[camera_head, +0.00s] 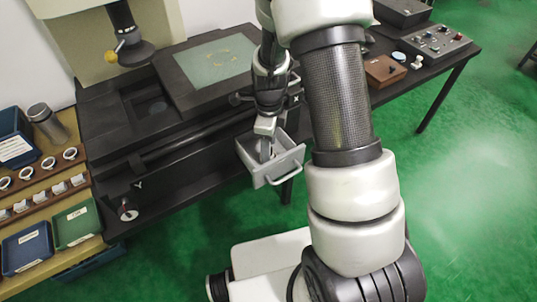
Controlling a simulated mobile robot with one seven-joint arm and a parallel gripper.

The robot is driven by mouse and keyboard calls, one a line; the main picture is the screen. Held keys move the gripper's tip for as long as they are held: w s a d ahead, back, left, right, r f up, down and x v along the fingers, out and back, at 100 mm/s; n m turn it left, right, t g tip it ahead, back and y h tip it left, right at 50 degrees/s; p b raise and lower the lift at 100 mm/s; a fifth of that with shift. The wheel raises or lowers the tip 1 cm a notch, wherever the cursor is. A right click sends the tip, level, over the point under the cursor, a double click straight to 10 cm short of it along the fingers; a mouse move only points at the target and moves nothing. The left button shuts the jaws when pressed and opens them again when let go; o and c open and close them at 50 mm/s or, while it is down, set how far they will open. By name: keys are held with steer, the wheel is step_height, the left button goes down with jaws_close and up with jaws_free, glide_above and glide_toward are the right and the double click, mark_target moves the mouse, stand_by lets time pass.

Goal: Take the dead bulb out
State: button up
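A light grey drawer (293,158) with a bar handle juts out from the front of the dark measuring machine. My gripper (266,150) points down into the drawer, its fingertips inside the walls. Its fingers look narrow and close together, but the view is too small to show whether they are apart or shut on something. I cannot make out the dead bulb; the gripper and the drawer walls hide much of the drawer's inside.
The machine's glass stage (215,62) lies behind the gripper. A rack of bearing rings (38,167), a blue tray (27,248) and a green tray (77,224) are at left. A control box (432,43) and brown block (385,70) are at right. Green floor is clear at right.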

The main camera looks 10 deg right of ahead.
step_height(320, 180, down, 2)
steer(key=c, duration=1.1)
steer(key=shift+r, duration=0.1)
steer(key=shift+c, duration=0.2)
